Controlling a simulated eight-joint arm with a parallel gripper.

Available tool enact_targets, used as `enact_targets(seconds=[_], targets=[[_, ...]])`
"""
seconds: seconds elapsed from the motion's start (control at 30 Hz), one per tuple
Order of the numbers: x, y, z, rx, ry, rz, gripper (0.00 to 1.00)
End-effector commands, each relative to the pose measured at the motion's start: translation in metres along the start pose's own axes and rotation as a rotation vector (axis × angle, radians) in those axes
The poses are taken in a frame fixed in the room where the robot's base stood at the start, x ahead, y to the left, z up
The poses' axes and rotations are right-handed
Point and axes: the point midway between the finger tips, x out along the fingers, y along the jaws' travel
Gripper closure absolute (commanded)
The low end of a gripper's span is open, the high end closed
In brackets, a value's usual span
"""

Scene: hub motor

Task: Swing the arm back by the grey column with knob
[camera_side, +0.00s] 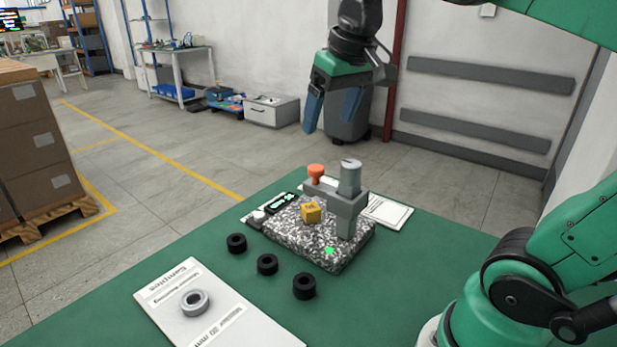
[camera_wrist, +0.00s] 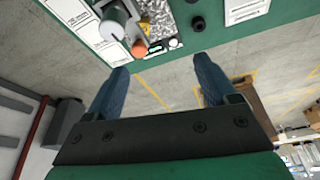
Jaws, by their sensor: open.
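A grey column (camera_side: 348,190) with an orange knob (camera_side: 316,172) on its arm stands on a speckled stone plate (camera_side: 300,240) on the green table. A yellow block (camera_side: 311,212) sits on the plate beside the column. My gripper (camera_side: 331,115) hangs in the air above and beyond the column, its blue fingers apart with nothing between them. In the wrist view the open fingers (camera_wrist: 162,75) point toward the table edge, with the column (camera_wrist: 117,25) and the orange knob (camera_wrist: 139,48) at the upper left. The gripper is clear of the column.
Several black rings (camera_side: 267,264) lie on the green table (camera_side: 400,290) in front of the plate. A grey ring (camera_side: 194,302) lies on a white printed sheet (camera_side: 250,328). A white paper (camera_side: 388,211) lies right of the plate. The floor behind the table is open.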

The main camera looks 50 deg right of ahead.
Motion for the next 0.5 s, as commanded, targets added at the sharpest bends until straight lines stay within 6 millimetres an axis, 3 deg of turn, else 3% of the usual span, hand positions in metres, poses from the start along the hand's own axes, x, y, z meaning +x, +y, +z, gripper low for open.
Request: enact_targets(seconds=[0.37,0.5], targets=[[0.007,0.065,-0.013,0.246,-0.317,0.048,0.22],[0.029,0.064,-0.004,0.246,-0.325,0.047,0.22]])
